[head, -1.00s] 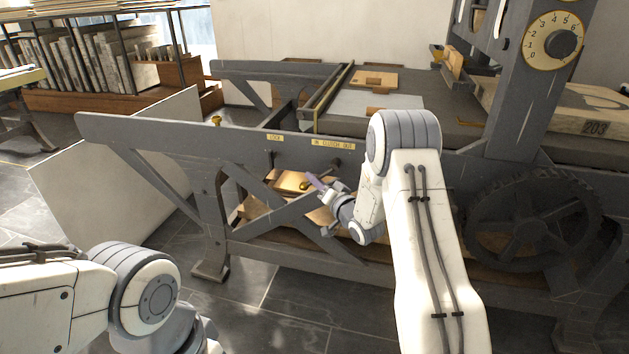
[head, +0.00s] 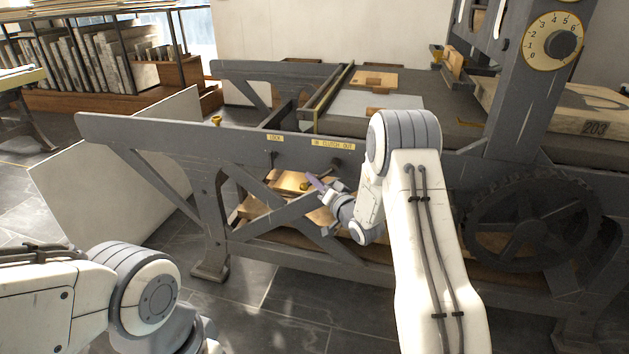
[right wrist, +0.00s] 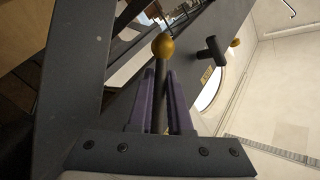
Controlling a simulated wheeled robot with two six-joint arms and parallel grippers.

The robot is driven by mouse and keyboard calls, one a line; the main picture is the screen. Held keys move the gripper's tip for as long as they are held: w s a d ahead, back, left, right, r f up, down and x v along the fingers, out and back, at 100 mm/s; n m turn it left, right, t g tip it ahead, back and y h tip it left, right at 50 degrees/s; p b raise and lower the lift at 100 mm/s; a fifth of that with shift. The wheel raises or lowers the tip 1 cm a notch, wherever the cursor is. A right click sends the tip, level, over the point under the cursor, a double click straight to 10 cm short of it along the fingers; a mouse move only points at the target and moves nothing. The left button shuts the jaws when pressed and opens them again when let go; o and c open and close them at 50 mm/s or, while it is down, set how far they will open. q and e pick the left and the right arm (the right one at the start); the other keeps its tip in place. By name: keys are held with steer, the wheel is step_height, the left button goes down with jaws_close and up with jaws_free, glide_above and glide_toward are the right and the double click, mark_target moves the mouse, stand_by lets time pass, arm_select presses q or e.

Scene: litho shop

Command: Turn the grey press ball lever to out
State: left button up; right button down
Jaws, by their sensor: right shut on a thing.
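The grey press (head: 235,135) fills the middle and right of the head view. Its ball lever shows in the right wrist view as a dark rod with a brass-yellow ball (right wrist: 163,45) at its end. My right gripper (right wrist: 162,80) has its purple fingers on either side of the rod, just below the ball, and is shut on it. In the head view the right gripper (head: 317,184) is at the press side, below and left of the clutch label (head: 334,144), which reads in, clutch, out. The lever is mostly hidden there by the gripper. My left gripper is not in view.
A lock label (head: 275,138) and a dark knob sit on the frame rail. A large toothed wheel (head: 532,222) is at the right. A pale board (head: 75,195) leans at the left. Crossed braces and wooden pieces lie close below the right gripper.

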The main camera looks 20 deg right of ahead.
steer(key=shift+s+d+n+g+h+p, duration=0.1)
steer(key=shift+d+n+g+h+p, duration=0.25)
steer(key=shift+p, duration=0.45)
steer(key=shift+s+d+f+n+g+h+p, duration=0.35)
steer(key=shift+d+n+g+h+p, duration=0.4)
steer(key=shift+p, duration=0.5)
steer(key=shift+s+d+f+n+g+h+p, duration=0.45)
steer(key=shift+n+g+p, duration=0.35)
steer(key=shift+g+p, duration=0.4)
steer(key=shift+s+d+f+n+g+h+p, duration=0.15)
steer(key=shift+s+d+n+g+h+p, duration=0.45)
steer(key=shift+p, duration=0.75)
steer(key=shift+w+d, duration=0.1)
steer(key=shift+w, duration=0.05)
steer(key=c, duration=0.8)
jaws_free()
steer(key=shift+c, duration=0.2)
steer(key=shift+f, duration=0.1)
steer(key=p+v, duration=0.1)
steer(key=v, duration=0.9)
steer(key=shift+r+p, duration=0.35)
steer(key=shift+p, duration=0.05)
